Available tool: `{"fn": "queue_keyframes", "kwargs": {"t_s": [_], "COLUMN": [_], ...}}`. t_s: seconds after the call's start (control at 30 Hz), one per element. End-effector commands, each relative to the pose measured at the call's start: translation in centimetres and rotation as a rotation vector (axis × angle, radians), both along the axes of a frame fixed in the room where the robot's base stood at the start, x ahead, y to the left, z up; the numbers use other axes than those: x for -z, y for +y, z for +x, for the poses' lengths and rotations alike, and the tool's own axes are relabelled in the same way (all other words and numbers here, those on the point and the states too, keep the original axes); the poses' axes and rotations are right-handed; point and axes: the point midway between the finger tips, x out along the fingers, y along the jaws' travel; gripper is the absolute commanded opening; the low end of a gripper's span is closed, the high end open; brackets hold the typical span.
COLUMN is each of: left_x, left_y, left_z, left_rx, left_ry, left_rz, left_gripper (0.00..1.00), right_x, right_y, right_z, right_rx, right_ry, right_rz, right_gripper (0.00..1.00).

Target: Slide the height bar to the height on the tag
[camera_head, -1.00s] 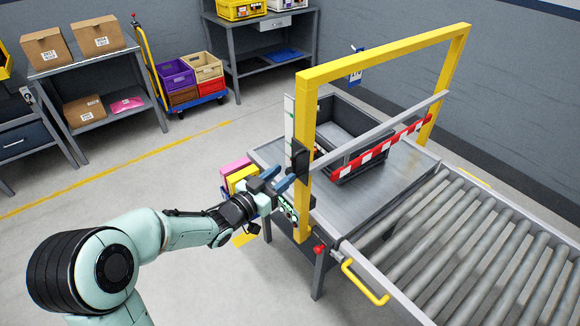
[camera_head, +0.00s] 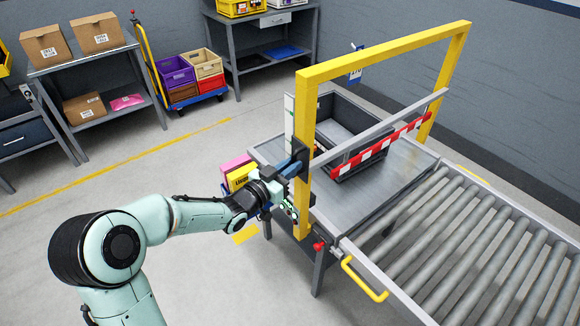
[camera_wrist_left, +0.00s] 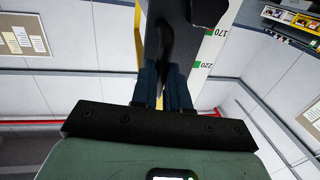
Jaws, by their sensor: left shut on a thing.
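The grey height bar (camera_head: 380,135) spans the yellow frame (camera_head: 390,45), with a red-and-white striped strip (camera_head: 375,150) hanging below it. Its black slider (camera_head: 302,160) sits on the left post. My left gripper (camera_head: 291,168) is shut on the black slider, its blue fingers closed together. In the left wrist view the fingers (camera_wrist_left: 163,88) meet the dark slider part (camera_wrist_left: 168,45). A white scale (camera_wrist_left: 215,45) beside it shows 170 and 220 with green marks. A blue-and-white tag (camera_head: 356,73) hangs behind the frame; its text is too small to read surely.
A dark crate (camera_head: 350,115) stands on the metal table behind the bar. A roller conveyor (camera_head: 470,250) runs to the front right. Pink and yellow boxes (camera_head: 238,175) are close behind my left gripper. Open floor lies to the left.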

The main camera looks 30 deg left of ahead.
Motion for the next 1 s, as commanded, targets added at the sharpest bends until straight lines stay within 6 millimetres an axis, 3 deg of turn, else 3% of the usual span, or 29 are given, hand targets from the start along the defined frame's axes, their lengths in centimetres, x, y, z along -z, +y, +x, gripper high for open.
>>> {"fn": "queue_keyframes", "kwargs": {"t_s": [0.37,0.4,0.47,0.5,0.83,1.0], "left_x": [-0.4,-0.5,-0.5,-0.5,-0.3,-0.2], "left_y": [0.0,0.0,0.0,0.0,0.1,0.6], "left_z": [0.0,0.0,0.0,0.0,-0.3,-2.5], "left_rx": [0.000,0.000,0.000,0.000,-0.001,-0.004], "left_ry": [-0.003,-0.004,-0.004,-0.003,0.000,0.001], "left_rz": [-0.001,-0.001,-0.001,-0.001,0.001,0.005], "left_gripper": [0.00,0.18,0.37,0.40,0.40,0.40], "right_x": [0.8,0.7,0.7,0.7,0.8,1.4], "right_y": [0.0,0.0,0.0,0.0,0.0,0.0], "right_z": [-0.6,-0.5,-0.5,-0.5,-0.6,-1.0], "right_rx": [0.000,0.000,0.000,0.000,0.000,0.000], "right_ry": [0.007,0.007,0.006,0.006,0.007,0.011], "right_rz": [0.000,0.000,0.000,0.000,0.000,0.000], "right_gripper": [0.51,0.51,0.51,0.51,0.51,0.51]}}
